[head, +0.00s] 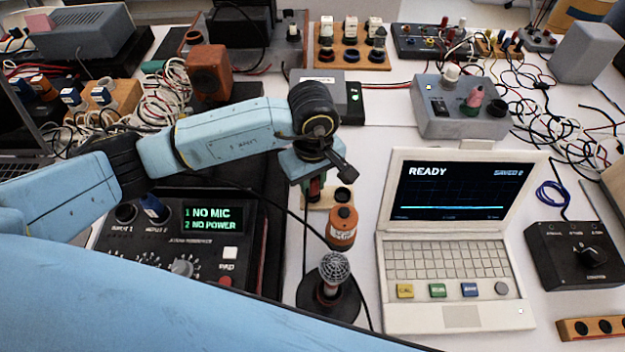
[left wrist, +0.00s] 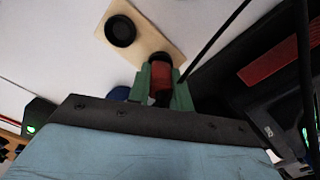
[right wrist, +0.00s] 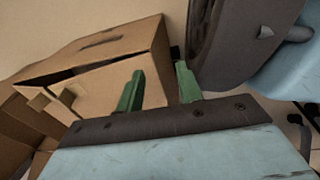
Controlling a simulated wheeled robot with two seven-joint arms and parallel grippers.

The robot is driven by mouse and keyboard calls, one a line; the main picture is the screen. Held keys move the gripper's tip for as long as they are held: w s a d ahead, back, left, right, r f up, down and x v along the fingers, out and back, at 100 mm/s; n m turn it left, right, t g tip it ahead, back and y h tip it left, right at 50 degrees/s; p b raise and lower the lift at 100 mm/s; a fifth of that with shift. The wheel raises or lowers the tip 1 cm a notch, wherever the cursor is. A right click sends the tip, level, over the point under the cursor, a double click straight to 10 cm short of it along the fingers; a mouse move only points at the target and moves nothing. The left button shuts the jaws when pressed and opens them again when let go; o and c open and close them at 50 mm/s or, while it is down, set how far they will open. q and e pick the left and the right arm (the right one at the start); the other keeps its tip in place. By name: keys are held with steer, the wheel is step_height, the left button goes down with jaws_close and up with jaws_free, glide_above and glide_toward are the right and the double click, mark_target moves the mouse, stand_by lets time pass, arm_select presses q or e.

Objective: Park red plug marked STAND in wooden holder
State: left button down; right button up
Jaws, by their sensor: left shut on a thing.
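My left gripper (head: 314,188) points down over the wooden holder (head: 328,197), just behind the orange canister. In the left wrist view its green fingers (left wrist: 162,88) are shut on the red plug (left wrist: 164,75). The plug is at one end of the holder (left wrist: 150,43); I cannot tell whether it is seated or just above. The holder's other end has an empty-looking black socket (left wrist: 120,31). No STAND marking is legible. My right gripper (right wrist: 160,88) is open and empty in the right wrist view, in front of a cardboard box.
An orange canister (head: 342,228) and a microphone on a round base (head: 334,268) stand close in front of the holder. A laptop (head: 450,262) is at right. A black mixer (head: 175,266) showing NO MIC and NO POWER is at left. A black cable runs beside the holder.

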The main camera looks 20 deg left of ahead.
arm_select(q)
steer(key=shift+f, duration=0.1)
arm_select(e)
steer(key=shift+s+a+f, duration=0.15)
steer(key=shift+s+a, duration=0.05)
steer(key=shift+s, duration=0.3)
arm_select(q)
steer(key=shift+f+b, duration=0.15)
steer(key=shift+b, duration=0.15)
arm_select(e)
steer(key=shift+f, duration=0.15)
steer(key=shift+w, duration=0.1)
arm_select(q)
steer(key=c, duration=1.2)
jaws_free()
arm_select(e)
steer(key=shift+d, duration=0.1)
steer(key=shift+w, duration=0.1)
